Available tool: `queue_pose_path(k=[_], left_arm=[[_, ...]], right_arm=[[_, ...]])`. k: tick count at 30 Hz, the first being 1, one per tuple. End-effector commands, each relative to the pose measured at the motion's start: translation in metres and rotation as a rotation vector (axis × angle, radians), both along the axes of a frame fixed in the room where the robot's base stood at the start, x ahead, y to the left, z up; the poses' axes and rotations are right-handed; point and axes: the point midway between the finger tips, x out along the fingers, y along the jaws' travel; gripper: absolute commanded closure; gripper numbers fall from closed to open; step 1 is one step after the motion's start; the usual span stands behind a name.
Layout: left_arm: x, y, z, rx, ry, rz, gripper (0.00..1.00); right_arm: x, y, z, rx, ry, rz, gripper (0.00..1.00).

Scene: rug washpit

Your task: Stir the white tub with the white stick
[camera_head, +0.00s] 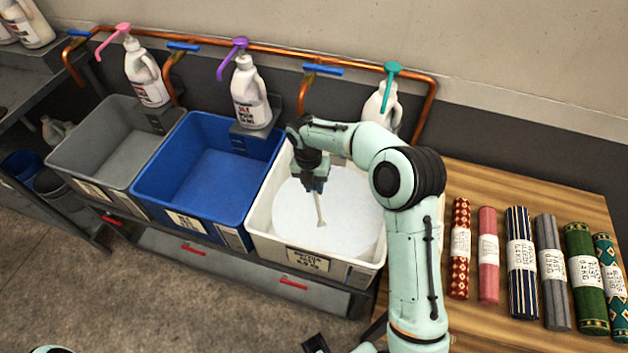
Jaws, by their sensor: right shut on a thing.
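The white tub (262,222) stands at the right end of a row of three tubs and holds pale, whitish liquid (350,215). My right gripper (314,187) is above the tub, pointing down. It is shut on the white stick (319,208), which slants down from the jaws. The stick's lower end is at the liquid near the tub's middle; how deep it reaches I cannot tell. My right arm hides part of the tub's right and back rim. A small dark piece at the bottom edge may belong to my left arm, but its gripper does not show clearly.
A blue tub (178,225) and a grey tub (82,175) stand to the left. Pump bottles (250,95) and copper pipes (270,50) line the wall behind. A wooden table (470,325) with several rolled rugs (520,285) stands at the right.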

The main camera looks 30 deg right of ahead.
Motion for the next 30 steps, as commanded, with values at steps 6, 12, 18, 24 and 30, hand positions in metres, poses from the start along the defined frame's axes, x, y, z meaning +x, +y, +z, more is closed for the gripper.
queue_pose_path(k=[6,12,18,24,30], left_arm=[[-0.004,0.000,-0.010,0.000,0.004,0.000,0.57],[-0.005,0.000,-0.015,0.000,0.007,0.000,0.57],[-0.006,0.000,-0.017,0.000,0.007,0.000,0.57],[-0.006,0.000,-0.017,0.000,0.007,0.000,0.57],[-0.006,0.000,-0.017,0.000,0.007,0.000,0.57]], right_arm=[[-0.001,0.000,-0.024,0.000,0.003,0.000,1.00],[0.000,0.000,-0.039,0.000,0.001,0.000,1.00],[0.000,0.000,-0.044,0.000,0.001,0.000,1.00],[0.000,0.000,-0.045,0.000,0.000,0.000,1.00],[0.000,0.000,-0.044,0.001,0.001,0.001,1.00]])
